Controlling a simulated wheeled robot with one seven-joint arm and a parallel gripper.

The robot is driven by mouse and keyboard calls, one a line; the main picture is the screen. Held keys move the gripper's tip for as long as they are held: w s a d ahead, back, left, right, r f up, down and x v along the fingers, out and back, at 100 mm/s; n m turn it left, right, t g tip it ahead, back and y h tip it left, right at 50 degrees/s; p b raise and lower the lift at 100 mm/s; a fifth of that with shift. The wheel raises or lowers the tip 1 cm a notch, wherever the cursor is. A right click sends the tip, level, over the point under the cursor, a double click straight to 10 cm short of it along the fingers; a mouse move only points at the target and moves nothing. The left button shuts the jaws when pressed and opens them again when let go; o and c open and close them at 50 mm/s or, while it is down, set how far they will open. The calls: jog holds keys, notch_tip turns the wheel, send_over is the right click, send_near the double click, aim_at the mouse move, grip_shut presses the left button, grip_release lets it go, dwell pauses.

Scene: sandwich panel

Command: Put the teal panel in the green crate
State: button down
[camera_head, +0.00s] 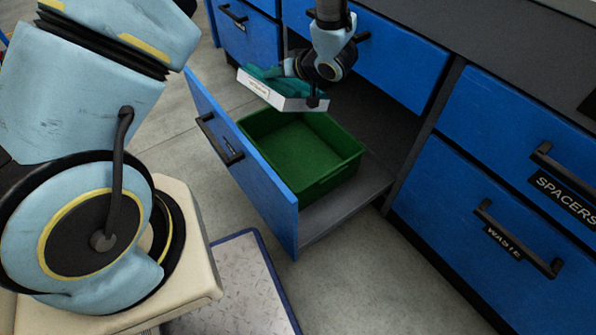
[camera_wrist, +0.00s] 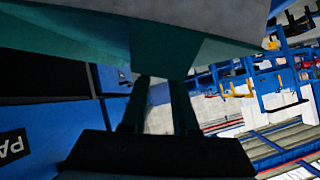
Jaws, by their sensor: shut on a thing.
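The teal panel (camera_head: 262,73) is a flat slab with a teal face and a pale edge bearing a small label. My gripper (camera_head: 310,88) is shut on it and holds it in the air, tilted, above the far side of the green crate. In the wrist view the panel (camera_wrist: 190,52) spans the top, at the ends of my gripper's fingers (camera_wrist: 160,88). The green crate (camera_head: 338,176) stands in an open drawer, below the panel and apart from it. Its visible inside looks empty. My wrist hides part of the panel in the head view.
The open blue drawer (camera_head: 262,190) has its handled front toward the left, close to the crate. Shut blue drawers, one labelled SPACERS (camera_head: 562,197) and one labelled WASTE (camera_head: 503,243), stand at the right. A dark worktop (camera_head: 500,60) lies above.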

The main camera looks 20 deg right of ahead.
jog(key=s+d+f+b, duration=0.1)
jog(key=f+b, duration=1)
jog(key=f, duration=0.1)
jog(key=s+d+f+b, duration=0.1)
jog(key=d+f+b, duration=0.1)
jog(key=f+b, duration=1)
jog(key=shift+s+d+f, duration=0.25)
jog(key=shift+f, duration=0.15)
jog(key=c, duration=0.7)
grip_release()
jog(key=shift+f, duration=0.2)
jog(key=shift+r, duration=0.15)
jog(key=p+v, duration=0.5)
jog(key=v, duration=0.7)
jog(key=shift+a+r, duration=0.1)
jog(key=shift+a, duration=0.05)
